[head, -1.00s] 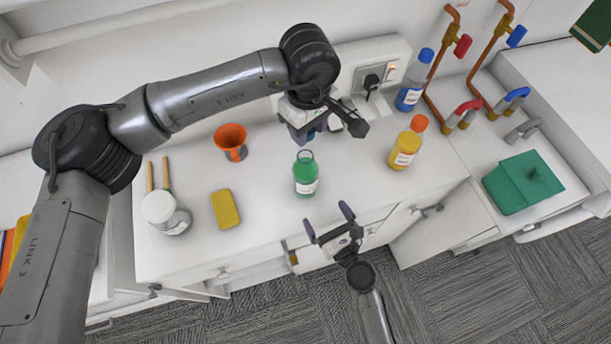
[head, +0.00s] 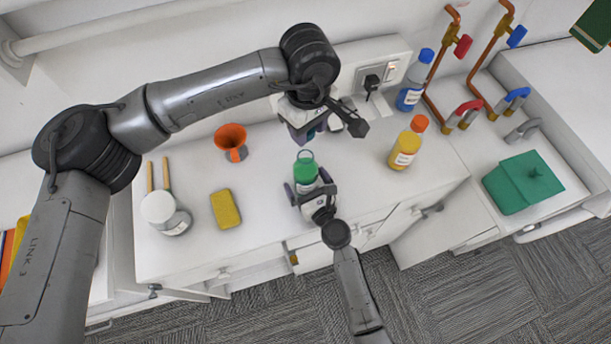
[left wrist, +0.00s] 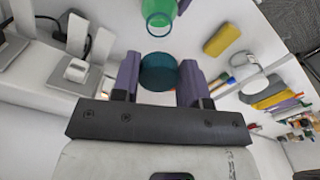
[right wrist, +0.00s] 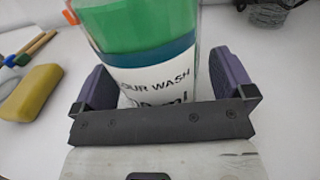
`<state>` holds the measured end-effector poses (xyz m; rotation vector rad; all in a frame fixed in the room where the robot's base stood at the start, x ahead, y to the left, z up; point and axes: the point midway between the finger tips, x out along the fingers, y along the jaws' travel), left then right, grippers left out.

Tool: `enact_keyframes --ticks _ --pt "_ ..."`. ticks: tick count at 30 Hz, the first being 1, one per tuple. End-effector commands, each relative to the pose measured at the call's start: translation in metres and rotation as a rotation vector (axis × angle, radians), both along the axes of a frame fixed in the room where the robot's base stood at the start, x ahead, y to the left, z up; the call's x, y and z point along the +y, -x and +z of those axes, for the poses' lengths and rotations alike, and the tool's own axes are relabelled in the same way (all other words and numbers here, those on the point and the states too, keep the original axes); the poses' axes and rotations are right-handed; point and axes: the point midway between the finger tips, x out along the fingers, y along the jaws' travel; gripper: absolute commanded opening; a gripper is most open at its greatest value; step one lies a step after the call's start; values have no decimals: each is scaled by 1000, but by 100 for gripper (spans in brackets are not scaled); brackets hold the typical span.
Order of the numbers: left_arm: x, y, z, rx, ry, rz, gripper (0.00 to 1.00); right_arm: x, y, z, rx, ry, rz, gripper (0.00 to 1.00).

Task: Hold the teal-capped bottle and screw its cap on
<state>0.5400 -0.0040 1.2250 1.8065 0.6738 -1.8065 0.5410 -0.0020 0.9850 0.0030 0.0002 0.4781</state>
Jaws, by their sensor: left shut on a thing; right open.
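The green bottle (head: 304,169) with a white label stands upright on the white counter, its mouth uncapped. It also shows in the right wrist view (right wrist: 140,30), where the label reads "OUR WASH". My right gripper (head: 312,190) is open, with its fingers on either side of the bottle. Its fingers also flank the bottle in the right wrist view (right wrist: 162,86). My left gripper (left wrist: 157,78) is shut on the teal cap (left wrist: 159,72), and the bottle's open mouth is ahead of it.
A yellow bottle with an orange cap (head: 405,147) and a blue bottle (head: 411,92) stand to the right. An orange funnel (head: 231,141), a yellow sponge (head: 225,209) and a white jar (head: 165,212) are on the left. A wall socket panel (head: 378,72) is behind.

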Motion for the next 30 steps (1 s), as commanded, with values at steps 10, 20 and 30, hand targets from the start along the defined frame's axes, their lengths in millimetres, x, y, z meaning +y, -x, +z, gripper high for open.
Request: enact_keyframes --ticks 10,20,30 --pt "0 0 0 0 0 0 19 0 0 0 0 0 0 92" --pt "0 0 0 0 0 0 19 0 0 0 0 0 0 61" --pt "0 0 0 0 0 0 19 0 0 0 1 0 0 28"
